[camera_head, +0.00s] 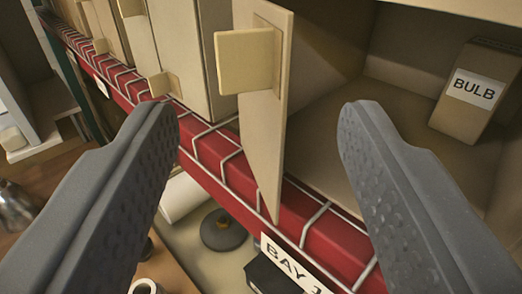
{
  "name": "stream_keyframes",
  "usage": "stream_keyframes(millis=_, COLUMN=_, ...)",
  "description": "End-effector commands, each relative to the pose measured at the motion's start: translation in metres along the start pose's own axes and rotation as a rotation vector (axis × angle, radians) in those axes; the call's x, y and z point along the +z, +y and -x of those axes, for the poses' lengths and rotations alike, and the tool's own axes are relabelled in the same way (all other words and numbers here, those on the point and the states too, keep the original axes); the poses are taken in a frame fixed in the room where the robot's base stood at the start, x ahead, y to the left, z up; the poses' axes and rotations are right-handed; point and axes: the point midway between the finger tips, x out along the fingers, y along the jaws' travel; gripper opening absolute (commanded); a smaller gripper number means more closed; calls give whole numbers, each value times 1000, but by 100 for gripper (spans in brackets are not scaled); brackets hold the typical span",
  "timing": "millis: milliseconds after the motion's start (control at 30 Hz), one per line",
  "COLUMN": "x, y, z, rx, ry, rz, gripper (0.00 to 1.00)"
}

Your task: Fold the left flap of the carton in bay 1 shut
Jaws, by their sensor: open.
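The open carton (406,100) in bay 1 fills the upper right of the view, and a small box labelled BULB (467,92) stands inside it. Its left flap (272,150) stands open, seen nearly edge-on, projecting out past the red shelf edge. A pale square tab (246,61) sticks out from the flap's upper part. My gripper (259,110) is open, with one grey finger on each side of the flap in the picture. No contact shows. I cannot tell how far the fingertips are from the flap in depth.
A red shelf beam (225,158) with white wire runs diagonally below the carton and carries a BAY 1 label (290,268). Other cartons (175,50) with tabs stand close on the left. Below lie a dark disc (223,230) and a white cylinder (183,197).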

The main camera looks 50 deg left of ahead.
Motion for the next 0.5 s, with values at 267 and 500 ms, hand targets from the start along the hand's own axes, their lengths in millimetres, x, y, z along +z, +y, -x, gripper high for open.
stream_keyframes(millis=267, x=1, y=0, z=31, rx=-1, ry=1, rz=-1, gripper=51)
stream_keyframes(millis=500, x=1, y=0, z=34, rx=-2, ry=-2, rz=-1, gripper=51)
